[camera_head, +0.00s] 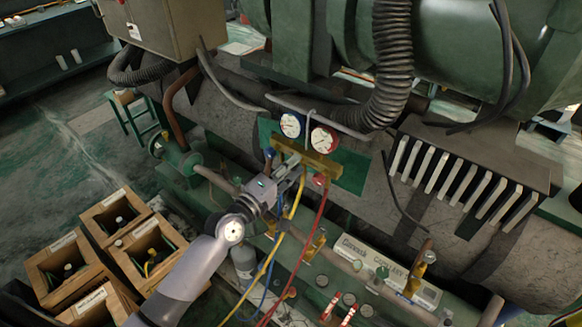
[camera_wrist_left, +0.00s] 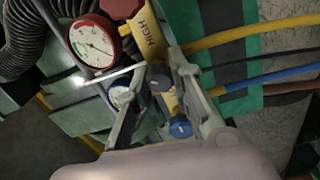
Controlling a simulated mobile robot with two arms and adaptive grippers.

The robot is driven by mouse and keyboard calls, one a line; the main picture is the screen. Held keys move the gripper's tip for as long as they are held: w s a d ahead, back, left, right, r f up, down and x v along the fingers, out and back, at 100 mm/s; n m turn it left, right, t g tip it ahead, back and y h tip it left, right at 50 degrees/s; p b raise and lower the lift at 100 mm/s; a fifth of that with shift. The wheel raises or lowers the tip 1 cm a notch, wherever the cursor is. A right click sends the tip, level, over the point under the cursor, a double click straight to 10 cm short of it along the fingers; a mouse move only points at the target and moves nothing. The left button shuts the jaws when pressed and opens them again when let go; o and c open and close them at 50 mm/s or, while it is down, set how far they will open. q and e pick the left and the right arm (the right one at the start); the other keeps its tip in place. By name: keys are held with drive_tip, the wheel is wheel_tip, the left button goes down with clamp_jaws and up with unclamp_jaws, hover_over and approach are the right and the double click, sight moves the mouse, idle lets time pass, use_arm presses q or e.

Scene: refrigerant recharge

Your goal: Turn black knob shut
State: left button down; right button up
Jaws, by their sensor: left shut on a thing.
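The brass gauge manifold (camera_head: 320,164) hangs on the green machine, with a blue gauge (camera_head: 291,125) and a red gauge (camera_head: 324,139) above it. My left gripper (camera_head: 290,168) is at the manifold's front. In the left wrist view, the black knob (camera_wrist_left: 159,81) sits between the fingertips of my left gripper (camera_wrist_left: 162,70), which is shut on it. A blue knob (camera_wrist_left: 181,127) lies between the fingers, nearer the palm. A red knob (camera_wrist_left: 120,8) is beyond the fingers. In the head view the black knob is hidden behind the gripper. My right gripper is not in view.
Yellow (camera_head: 269,258), blue and red (camera_head: 307,240) hoses hang down from the manifold close to my left gripper. A thick corrugated hose (camera_head: 393,60) runs down above right. Wooden crates (camera_head: 115,215) with bottles stand at lower left. Open floor (camera_head: 60,170) lies at left.

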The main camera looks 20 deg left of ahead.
use_arm(q)
drive_tip(key=m, duration=0.5)
drive_tip(key=shift+m+p, duration=0.3)
drive_tip(key=shift+p, duration=0.05)
drive_tip(key=m+p, duration=0.1)
drive_tip(key=m, duration=0.4)
drive_tip(key=shift+m, duration=0.4)
drive_tip(key=c, duration=1.4)
unclamp_jaws()
drive_tip(key=v, duration=1.2)
